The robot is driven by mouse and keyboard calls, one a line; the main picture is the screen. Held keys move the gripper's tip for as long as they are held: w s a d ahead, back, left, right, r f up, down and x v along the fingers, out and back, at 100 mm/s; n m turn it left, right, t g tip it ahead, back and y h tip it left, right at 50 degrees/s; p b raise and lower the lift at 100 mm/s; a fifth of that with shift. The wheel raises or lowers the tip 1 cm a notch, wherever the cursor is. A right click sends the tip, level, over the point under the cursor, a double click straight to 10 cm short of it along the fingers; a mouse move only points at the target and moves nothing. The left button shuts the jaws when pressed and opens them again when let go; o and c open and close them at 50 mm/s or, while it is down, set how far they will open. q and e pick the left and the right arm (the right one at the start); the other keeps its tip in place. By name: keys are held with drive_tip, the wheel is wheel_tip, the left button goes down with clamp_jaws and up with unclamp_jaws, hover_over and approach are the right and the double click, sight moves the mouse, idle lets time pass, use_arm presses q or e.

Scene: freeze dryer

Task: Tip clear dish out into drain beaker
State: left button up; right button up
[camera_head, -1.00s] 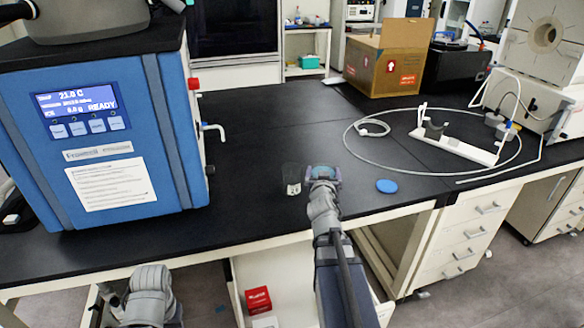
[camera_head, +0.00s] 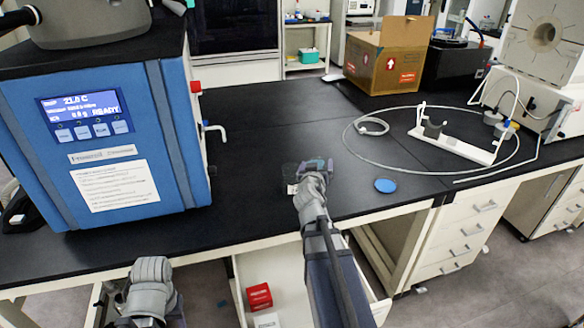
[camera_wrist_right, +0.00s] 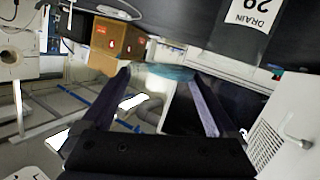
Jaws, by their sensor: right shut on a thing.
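My right gripper (camera_head: 316,166) is shut on the clear dish and holds it above the black bench, beside and partly in front of the drain beaker. In the right wrist view the clear dish (camera_wrist_right: 165,72) shows as a pale, see-through rim between my right gripper's fingertips (camera_wrist_right: 165,80). The drain beaker (camera_head: 289,175) is a small clear vessel with a white label, standing on the bench just left of the gripper. Its DRAIN label (camera_wrist_right: 255,14) shows at the top right of the wrist view. The dish's contents cannot be made out. My left arm shows at the bottom left; its gripper is out of view.
A blue lid (camera_head: 385,186) lies on the bench right of my right gripper. The blue freeze dryer (camera_head: 140,150) stands at the left with a tap on its side. A tubing loop and white stand (camera_head: 460,147) lie at the right. The bench behind the beaker is clear.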

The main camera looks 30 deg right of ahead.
drive_tip(key=shift+w+a+r+n+g+h+p, duration=0.15)
drive_tip(key=shift+w+a+r+n+g+p, duration=0.2)
drive_tip(key=shift+w+a+n, duration=0.3)
drive_tip(key=shift+w+a+r+n+g+h+p, duration=0.15)
drive_tip(key=shift+w+a+r+n+p, duration=0.1)
drive_tip(key=shift+w+a+n+p, duration=0.35)
idle(2.3)
drive_tip(key=shift+w+a+r+n+g+h, duration=0.3)
drive_tip(key=shift+w+a+n, duration=0.2)
drive_tip(key=shift+w+n, duration=0.2)
idle(1.8)
drive_tip(key=shift+w+a+r+n, duration=0.15)
drive_tip(key=shift+w+a+n, duration=0.15)
drive_tip(key=shift+n, duration=0.15)
idle(1.5)
